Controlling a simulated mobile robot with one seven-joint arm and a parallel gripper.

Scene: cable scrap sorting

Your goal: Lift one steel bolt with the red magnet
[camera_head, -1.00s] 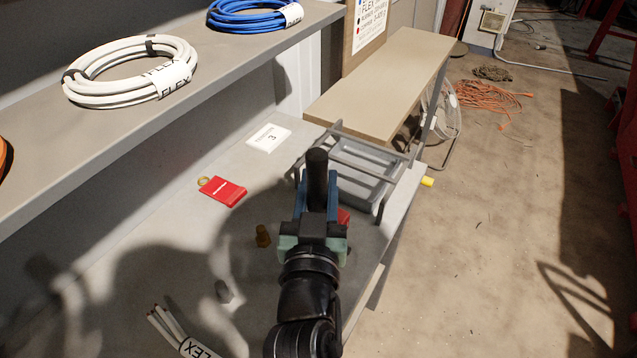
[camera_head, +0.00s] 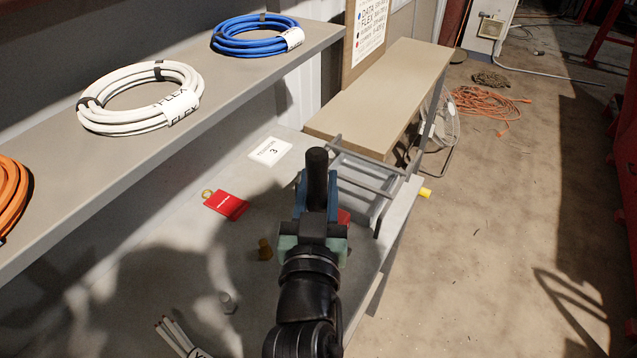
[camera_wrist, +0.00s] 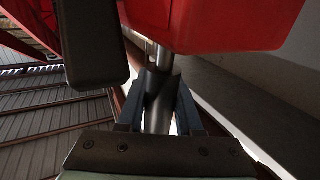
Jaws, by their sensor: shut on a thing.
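My gripper (camera_head: 316,192) is shut on the red magnet tool and holds it above the workbench. In the wrist view, my fingers (camera_wrist: 160,98) close around a grey metal shaft, with the red magnet body (camera_wrist: 230,22) above it and a dark grip (camera_wrist: 90,45) at left. In the head view, a dark cylinder (camera_head: 317,165) stands up at the fingers and a little red shows at right (camera_head: 344,217). A grey steel bolt (camera_head: 228,302) stands on the bench, left of my arm and apart from it. A brass-coloured bolt (camera_head: 264,250) stands nearer my gripper.
A red tag (camera_head: 226,205) and a white card marked 3 (camera_head: 270,151) lie on the bench. A grey metal rack (camera_head: 375,185) stands beyond my gripper. White cable pieces (camera_head: 180,337) lie at front left. A shelf with cable coils (camera_head: 140,98) overhangs the left side.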

